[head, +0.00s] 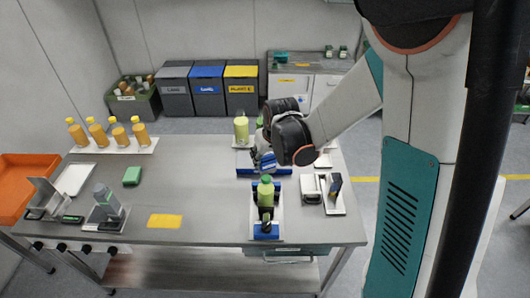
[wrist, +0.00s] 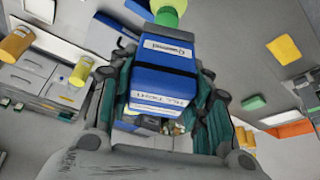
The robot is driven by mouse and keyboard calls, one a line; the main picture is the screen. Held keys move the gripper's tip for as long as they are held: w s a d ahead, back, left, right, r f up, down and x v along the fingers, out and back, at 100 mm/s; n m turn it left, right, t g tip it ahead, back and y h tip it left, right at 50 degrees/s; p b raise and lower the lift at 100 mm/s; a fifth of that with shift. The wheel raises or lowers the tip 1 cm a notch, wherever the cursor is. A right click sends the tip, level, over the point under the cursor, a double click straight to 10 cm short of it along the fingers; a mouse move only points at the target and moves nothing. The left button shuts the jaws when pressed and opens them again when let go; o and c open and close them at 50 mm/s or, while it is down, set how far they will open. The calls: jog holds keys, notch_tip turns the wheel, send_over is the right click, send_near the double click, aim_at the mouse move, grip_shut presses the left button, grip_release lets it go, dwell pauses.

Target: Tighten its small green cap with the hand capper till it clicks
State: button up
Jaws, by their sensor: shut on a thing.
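A green bottle with a small green cap (head: 266,180) stands upright in a blue-ended holder (head: 266,231) near the table's front edge. My gripper (head: 263,158) is just behind it over the table, shut on a blue block with white labels (wrist: 165,80). The teal finger pads lie on either side of the block in the wrist view. I cannot read clearly whether this block is the hand capper. A green round top (wrist: 165,12) shows just beyond the block. In the head view my wrist hides part of the held thing, and the block appears apart from the capped bottle.
Orange bottles (head: 118,133) line the back left. A dark upright item on a small tray (head: 335,190) is right of the holder. A yellow patch (head: 165,221) marks mostly clear table to the left.

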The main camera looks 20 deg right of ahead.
jog(key=b, duration=0.3)
send_over(266, 177)
jog(key=shift+a+f, duration=0.1)
jog(key=shift+f, duration=2.05)
jog(key=shift+f+b, duration=1.1)
jog(key=shift+b, duration=0.4)
jog(key=m+h+b, duration=0.1)
jog(key=m, duration=0.4)
jog(key=m+h, duration=0.1)
jog(key=m, duration=0.1)
jog(key=shift+g+h+b, duration=0.3)
jog(key=shift+g+b, duration=0.05)
jog(key=shift+g, duration=0.05)
jog(key=shift+m, duration=0.3)
jog(key=m+g+h+b, duration=0.1)
jog(key=m, duration=0.2)
jog(key=shift+m, duration=0.4)
jog(key=m+g+h, duration=0.1)
jog(key=m, duration=0.2)
jog(key=shift+b, duration=0.3)
